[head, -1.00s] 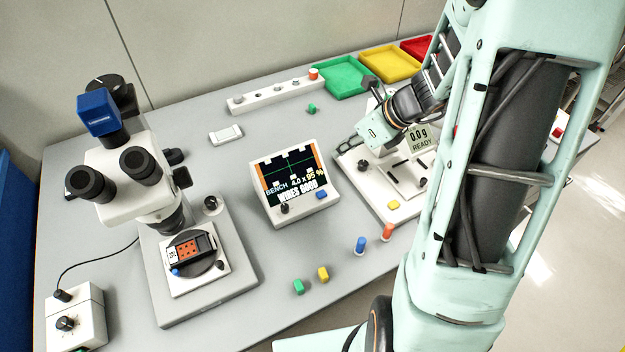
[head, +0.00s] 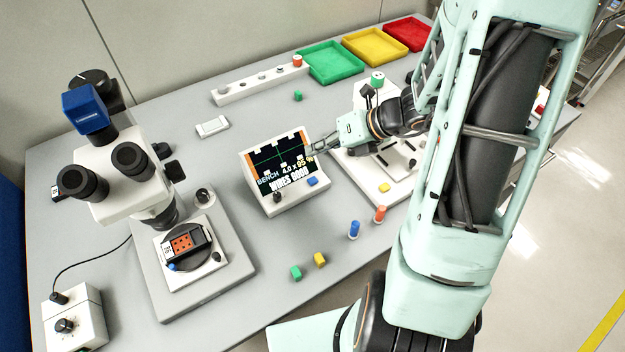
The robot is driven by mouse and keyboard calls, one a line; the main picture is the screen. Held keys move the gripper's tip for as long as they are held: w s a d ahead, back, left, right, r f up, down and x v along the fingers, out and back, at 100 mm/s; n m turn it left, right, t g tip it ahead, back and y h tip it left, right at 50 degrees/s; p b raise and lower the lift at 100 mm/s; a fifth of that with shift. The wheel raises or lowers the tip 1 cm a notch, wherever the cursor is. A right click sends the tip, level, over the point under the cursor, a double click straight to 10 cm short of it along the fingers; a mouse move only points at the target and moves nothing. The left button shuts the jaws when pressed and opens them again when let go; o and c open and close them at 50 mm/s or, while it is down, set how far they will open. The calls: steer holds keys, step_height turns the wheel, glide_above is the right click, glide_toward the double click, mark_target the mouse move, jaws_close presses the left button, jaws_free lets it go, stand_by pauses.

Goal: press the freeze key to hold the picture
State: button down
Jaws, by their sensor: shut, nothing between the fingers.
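The small bench monitor (head: 293,205) stands mid-table with a lit screen (head: 275,157) that shows a green cross line, white blocks and the words "BENCH" and "WIRES GOOD". A blue key (head: 312,181) sits on the right of its front ledge, and a black knob (head: 277,196) on the left. I cannot read a label on the blue key. My gripper (head: 312,153) is shut and empty. Its fingertips point left at the monitor's upper right edge, above and behind the blue key in the picture. I cannot tell whether they touch the monitor.
A microscope (head: 125,182) stands on the left. Blue (head: 354,230) and orange (head: 379,214) pegs stand in front. Coloured trays (head: 330,62) lie at the back.

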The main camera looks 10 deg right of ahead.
mark_target(315, 180)
steer(key=shift+f+b, duration=3.55)
steer(key=shift+f, duration=0.55)
steer(key=shift+f, duration=0.45)
steer(key=shift+f+b, duration=0.4)
steer(key=shift+b, duration=0.2)
steer(key=shift+r, duration=0.1)
steer(key=shift+r+p, duration=0.75)
steer(key=shift+p, duration=0.15)
step_height(315, 180, up, 5)
steer(key=p, duration=0.5)
steer(key=shift+r, duration=0.1)
